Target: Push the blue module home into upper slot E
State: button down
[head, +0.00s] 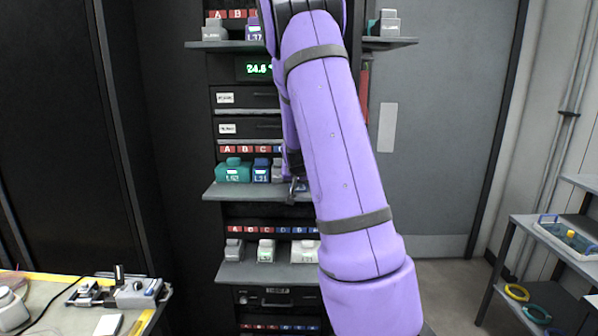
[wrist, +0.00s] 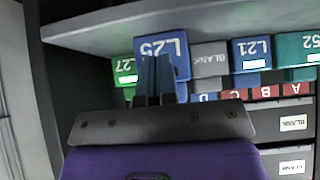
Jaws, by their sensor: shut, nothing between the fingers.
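In the wrist view, which is upside down, the blue module (wrist: 160,45) labelled L25 stands under the shelf edge, between a grey blank and a green module. It looks larger and sticks out farther toward me than its neighbours. My gripper (wrist: 158,60) is shut and empty, its fingertips overlapping the module's front face. I cannot tell whether they touch it. In the head view, my purple arm hides the blue module and most of my gripper. The slot letter behind the module is hidden by my fingers.
The grey blank (wrist: 209,60), blue L21 (wrist: 250,54) and teal module (wrist: 296,50) sit to one side, the green module (wrist: 124,70) to the other. The rack shelf (head: 225,192) juts out below this row. A workbench (head: 70,318) stands at lower left.

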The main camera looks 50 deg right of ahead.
jog(key=shift+w+d, duration=1.25)
jog(key=shift+d, duration=0.2)
jog(key=shift+w+d, duration=1.2)
jog(key=shift+d, duration=0.25)
jog(key=shift+s+a, duration=1.35)
jog(key=shift+a, duration=0.2)
jog(key=shift+s+a, duration=1.3)
jog(key=shift+a, duration=0.25)
jog(key=s+a+r+n+y, duration=0.2)
jog(key=s+a+r, duration=0.15)
jog(key=a, duration=0.45)
jog(key=s+a+r+n+t+y, duration=0.1)
jog(key=s+a+r, duration=0.1)
jog(key=a+r, duration=0.45)
jog(key=s+a+r+n+y, duration=0.2)
jog(key=s+a+r, duration=0.1)
jog(key=a, duration=0.6)
jog(key=s+a+r+n, duration=0.1)
jog(key=s+a+n, duration=0.1)
jog(key=s+a, duration=0.5)
jog(key=s+a+r+n+g+y, duration=0.1)
jog(key=s+a+r+n, duration=0.1)
jog(key=s+a, duration=0.5)
jog(key=s+n, duration=0.1)
jog(key=s, duration=0.4)
jog(key=shift+s+a, duration=0.15)
jog(key=shift+s, duration=0.05)
jog(key=shift+r, duration=0.1)
